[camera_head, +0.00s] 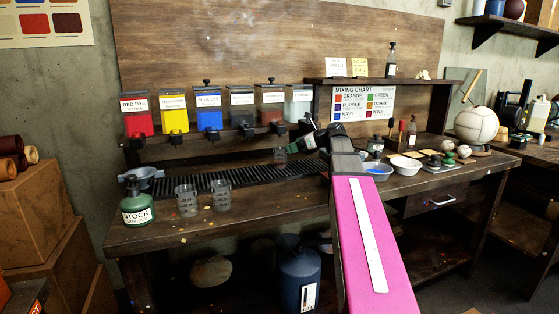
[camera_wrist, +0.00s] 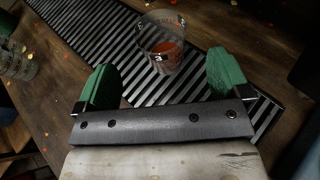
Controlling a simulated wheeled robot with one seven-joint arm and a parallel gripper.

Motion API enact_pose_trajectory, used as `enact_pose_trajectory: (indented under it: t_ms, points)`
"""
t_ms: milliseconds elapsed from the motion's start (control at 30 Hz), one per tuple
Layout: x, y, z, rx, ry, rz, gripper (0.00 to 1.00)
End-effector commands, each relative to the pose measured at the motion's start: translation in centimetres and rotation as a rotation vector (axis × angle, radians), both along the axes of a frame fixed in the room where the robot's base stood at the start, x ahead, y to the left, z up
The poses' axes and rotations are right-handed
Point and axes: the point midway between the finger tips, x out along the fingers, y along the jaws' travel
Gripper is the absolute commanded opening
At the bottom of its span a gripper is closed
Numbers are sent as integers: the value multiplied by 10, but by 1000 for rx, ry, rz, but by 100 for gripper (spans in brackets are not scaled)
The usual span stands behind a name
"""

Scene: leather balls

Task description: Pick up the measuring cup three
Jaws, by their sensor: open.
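The measuring cup three (camera_wrist: 160,60) is a clear cup marked "3" with orange-red liquid in it. It stands on the black slatted grate, and in the head view (camera_head: 279,156) it shows small beside my gripper (camera_head: 297,145). In the wrist view my gripper (camera_wrist: 163,77) has its two green fingers spread wide and nothing between them. The cup is just beyond the fingers, roughly centred between them and apart from both. In the head view my arm hides part of the bench.
Two empty-looking clear cups (camera_head: 187,201) (camera_head: 221,195) stand at the bench's front left by a green stock bottle (camera_head: 138,206). Dye dispensers (camera_head: 208,112) hang in a row behind the grate (camera_head: 225,184). Bowls (camera_head: 406,165) sit to the right. The grate's left part is clear.

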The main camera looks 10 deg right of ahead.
Motion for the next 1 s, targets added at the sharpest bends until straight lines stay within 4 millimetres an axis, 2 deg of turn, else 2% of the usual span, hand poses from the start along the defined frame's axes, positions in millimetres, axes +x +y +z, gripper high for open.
enact_pose_trajectory:
  t_ms: [100,367,633,900,933,1000]
  points:
    - [10,14,-7,0,1,2,95]
    - [19,27,-12,-1,1,0,95]
    - [38,56,-25,0,1,2,95]
    - [40,60,-27,0,0,-1,95]
    - [40,60,-27,0,0,-1,91]
    - [40,60,-27,0,0,-1,69]
